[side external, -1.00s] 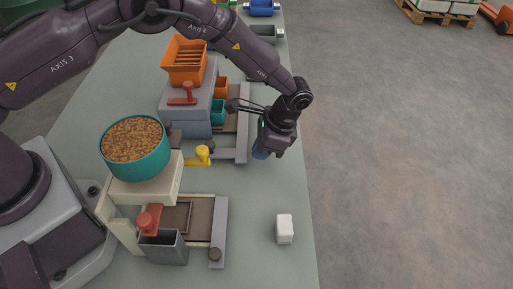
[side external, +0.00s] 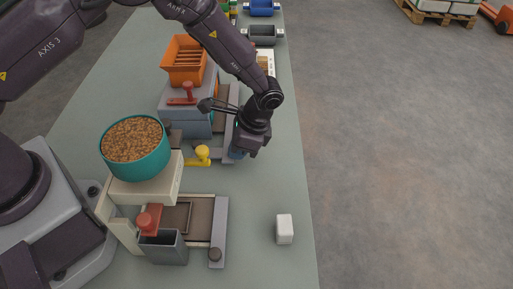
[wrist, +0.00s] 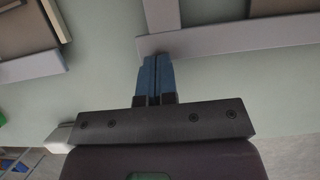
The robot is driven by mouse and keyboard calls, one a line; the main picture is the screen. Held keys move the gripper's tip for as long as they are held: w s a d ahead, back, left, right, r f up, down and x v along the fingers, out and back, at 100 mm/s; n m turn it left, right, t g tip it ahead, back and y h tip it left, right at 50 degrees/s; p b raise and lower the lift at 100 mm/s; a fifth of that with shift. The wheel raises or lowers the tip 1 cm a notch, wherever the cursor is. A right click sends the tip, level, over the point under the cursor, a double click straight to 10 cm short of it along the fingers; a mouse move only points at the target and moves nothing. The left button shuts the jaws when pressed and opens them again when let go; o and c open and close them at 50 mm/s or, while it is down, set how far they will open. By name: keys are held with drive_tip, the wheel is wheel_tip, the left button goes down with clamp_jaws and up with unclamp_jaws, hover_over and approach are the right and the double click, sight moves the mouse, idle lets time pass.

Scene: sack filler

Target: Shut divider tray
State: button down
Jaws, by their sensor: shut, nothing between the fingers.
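The far grey box (side external: 186,119) has a brown tray with a grey bar beside it, largely hidden by my arm. I cannot tell for sure that this is the divider tray. A grey arm-like bar (side external: 221,156) extends toward my gripper (side external: 238,154). In the wrist view, my gripper (wrist: 155,72) has its blue fingers together and empty, with their tips at the edge of a long grey bar (wrist: 230,37). Whether they touch it is unclear. A second grey bar (wrist: 161,14) meets it at a right angle.
A teal bowl of brown pellets (side external: 136,165) stands on a cream stand. In front are a brown tray (side external: 201,211) with a grey edge, a red knob (side external: 150,219) and a grey bin (side external: 163,249). A yellow knob (side external: 200,155) is near my gripper. A white block (side external: 284,229) stands right on open table.

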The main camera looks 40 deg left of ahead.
idle(0.4)
drive_tip(key=w+d, duration=0.3)
drive_tip(key=shift+r, duration=0.1)
drive_tip(key=v, duration=0.9)
drive_tip(key=s+a+r+n+t+h, duration=0.1)
drive_tip(key=s+a+r+n+t, duration=0.3)
drive_tip(key=s+a+r, duration=0.3)
drive_tip(key=s+a+r+n+t+h, duration=0.2)
drive_tip(key=s+a+r, duration=0.6)
drive_tip(key=s+r, duration=0.9)
drive_tip(key=r+n+t, duration=0.1)
drive_tip(key=n+t, duration=0.1)
drive_tip(key=n, duration=0.1)
drive_tip(key=shift+s+a+t, duration=0.15)
drive_tip(key=shift+s+t, duration=0.15)
drive_tip(key=shift+t, duration=0.1)
